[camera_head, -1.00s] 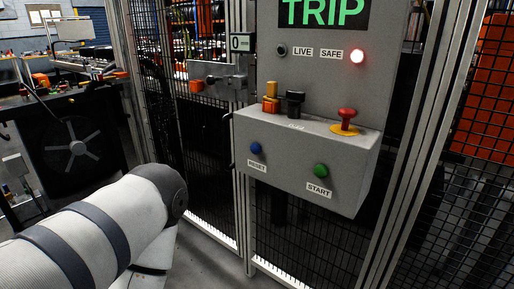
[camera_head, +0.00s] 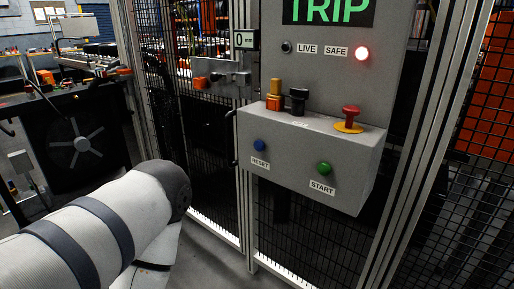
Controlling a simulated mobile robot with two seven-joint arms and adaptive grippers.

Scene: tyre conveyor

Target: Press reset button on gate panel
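The gate panel (camera_head: 300,170) is a grey box on the mesh fence. Its blue button (camera_head: 260,145) sits on the front face at the left, above a label reading RESET (camera_head: 260,163). A green button (camera_head: 324,168) is to its right, above a START label (camera_head: 321,187). My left arm reaches in from the lower left, its rounded grey-and-white joint to the left of and below the panel. Neither gripper is in view. Nothing touches or covers the blue button.
A red mushroom button (camera_head: 350,114) on a yellow base and a black knob (camera_head: 298,97) stand on the panel's top. Mesh fencing and metal posts surround the panel. A dark fan unit (camera_head: 80,140) stands left.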

